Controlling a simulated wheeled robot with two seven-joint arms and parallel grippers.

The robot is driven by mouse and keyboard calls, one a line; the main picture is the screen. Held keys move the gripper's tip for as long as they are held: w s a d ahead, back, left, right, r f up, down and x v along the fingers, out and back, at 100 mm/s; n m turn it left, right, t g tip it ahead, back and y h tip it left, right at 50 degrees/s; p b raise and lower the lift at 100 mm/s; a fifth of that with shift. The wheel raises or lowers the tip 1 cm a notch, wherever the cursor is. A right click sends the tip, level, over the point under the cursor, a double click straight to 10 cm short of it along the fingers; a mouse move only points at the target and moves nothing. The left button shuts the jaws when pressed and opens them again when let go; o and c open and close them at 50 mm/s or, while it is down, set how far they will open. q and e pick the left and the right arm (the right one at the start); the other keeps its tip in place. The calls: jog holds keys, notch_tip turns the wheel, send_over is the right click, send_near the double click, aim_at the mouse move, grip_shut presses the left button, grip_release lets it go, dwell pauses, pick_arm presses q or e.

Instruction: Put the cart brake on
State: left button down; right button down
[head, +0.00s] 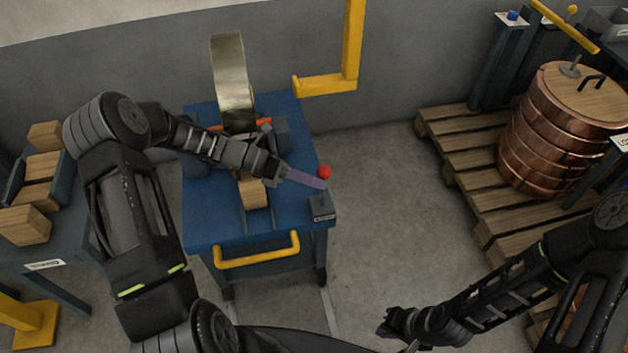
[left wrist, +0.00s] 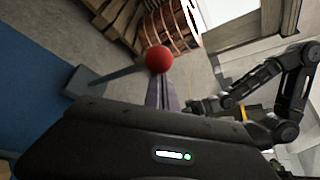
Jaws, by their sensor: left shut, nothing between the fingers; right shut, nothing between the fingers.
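The blue cart (head: 205,225) stands in the middle of the head view. At its right front corner is a dark brake base (head: 322,207) with a small label. Its lever ends in a red ball knob (head: 324,172). In the left wrist view the rod (left wrist: 120,73) runs from the base to the red ball (left wrist: 158,58). My left gripper (head: 322,185) is shut and empty, its fingertips close beside the knob; I cannot tell whether they touch. The fingers (left wrist: 163,92) also show in the left wrist view. My right gripper (head: 386,327) is shut and empty, low over the floor.
A metal coil (head: 232,80) stands on the cart between blocks. The cart has a yellow handle (head: 258,257). A yellow post (head: 352,45) rises behind it. A table (head: 60,250) with wooden blocks is left. A pallet (head: 470,165) with copper coils (head: 540,150) is right. Floor between is clear.

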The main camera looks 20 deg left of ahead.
pick_arm(q)
jog(key=shift+r, duration=0.1)
notch_tip(320, 180, up, 10)
dwell(0.5)
dwell(0.4)
jog(key=s+d+f+m+g+y, duration=0.1)
jog(key=s+d+f+m+y, duration=0.2)
jog(key=f, duration=0.4)
jog(key=s+d+f+m+g+y+p, duration=0.1)
jog(key=s+d+f+m, duration=0.1)
jog(key=s+f+m, duration=0.4)
jog(key=s+d+f+m+g+y, duration=0.1)
jog(key=s+d+f+m+y, duration=0.2)
jog(key=f, duration=0.5)
jog(key=s+d+f+m+y, duration=0.1)
jog(key=s+f+m, duration=0.2)
jog(key=s+m, duration=0.2)
jog(key=s+d+f+m+t+y+p, duration=0.1)
jog(key=s+d+f+m, duration=0.1)
jog(key=s+m, duration=0.4)
jog(key=f+m, duration=0.1)
jog(key=m, duration=0.4)
jog(key=shift+s+d, duration=0.15)
jog(key=shift+d, duration=0.1)
